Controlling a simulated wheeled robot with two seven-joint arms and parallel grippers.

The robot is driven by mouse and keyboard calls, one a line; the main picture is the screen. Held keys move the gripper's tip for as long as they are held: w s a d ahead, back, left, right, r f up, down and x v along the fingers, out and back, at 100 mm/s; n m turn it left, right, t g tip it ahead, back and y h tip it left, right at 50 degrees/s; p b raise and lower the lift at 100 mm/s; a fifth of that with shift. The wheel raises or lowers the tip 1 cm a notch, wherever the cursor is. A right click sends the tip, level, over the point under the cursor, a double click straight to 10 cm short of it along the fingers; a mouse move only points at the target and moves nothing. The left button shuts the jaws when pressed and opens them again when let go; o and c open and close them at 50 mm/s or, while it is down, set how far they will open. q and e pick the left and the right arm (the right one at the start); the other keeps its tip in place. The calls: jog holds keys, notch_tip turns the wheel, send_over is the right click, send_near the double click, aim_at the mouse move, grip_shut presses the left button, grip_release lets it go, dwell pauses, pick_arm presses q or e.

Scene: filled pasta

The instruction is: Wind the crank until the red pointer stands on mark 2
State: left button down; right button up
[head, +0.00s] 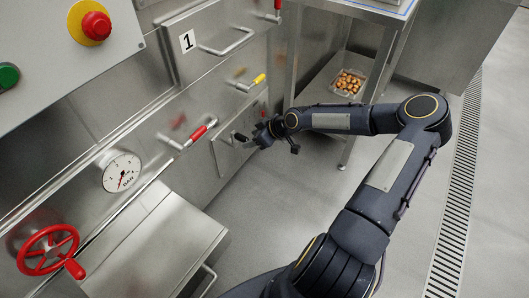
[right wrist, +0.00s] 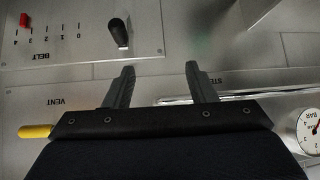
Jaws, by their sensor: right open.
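In the right wrist view, which is upside down, the BELT panel (right wrist: 80,30) fills the upper left. A black crank handle (right wrist: 119,34) sticks out of it. The red pointer (right wrist: 25,20) stands at the high end of the 0 to 4 scale, near marks 3 and 4; I cannot tell exactly where. My right gripper (right wrist: 160,68) is open and empty, its fingertips apart from the handle, which lies ahead and to the left of them. In the head view my right gripper (head: 262,132) is close to the panel beside the black handle (head: 240,137). My left gripper is not in view.
A yellow VENT handle (right wrist: 35,131) and a BAR gauge (right wrist: 310,130) are near the gripper. Red-gripped lever (head: 195,134), red handwheel (head: 48,250) and emergency button (head: 96,26) line the machine front. A tray of pasta (head: 348,83) sits on a shelf behind. The floor is clear.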

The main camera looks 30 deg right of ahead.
aim_at(247, 138)
jog(key=w+d+f+m+t+b, duration=0.1)
jog(key=w+d+f+t+b, duration=0.1)
jog(key=d+f, duration=0.35)
jog(key=b+x, duration=0.6)
jog(key=x, duration=0.4)
jog(key=shift+w+d, duration=0.1)
jog(key=shift+w, duration=0.05)
pick_arm(q)
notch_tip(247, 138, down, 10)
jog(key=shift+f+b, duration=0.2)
jog(key=shift+b, duration=0.25)
pick_arm(e)
jog(key=shift+w+a+f, duration=0.25)
jog(key=shift+w+f, duration=0.05)
jog(key=shift+w, duration=0.3)
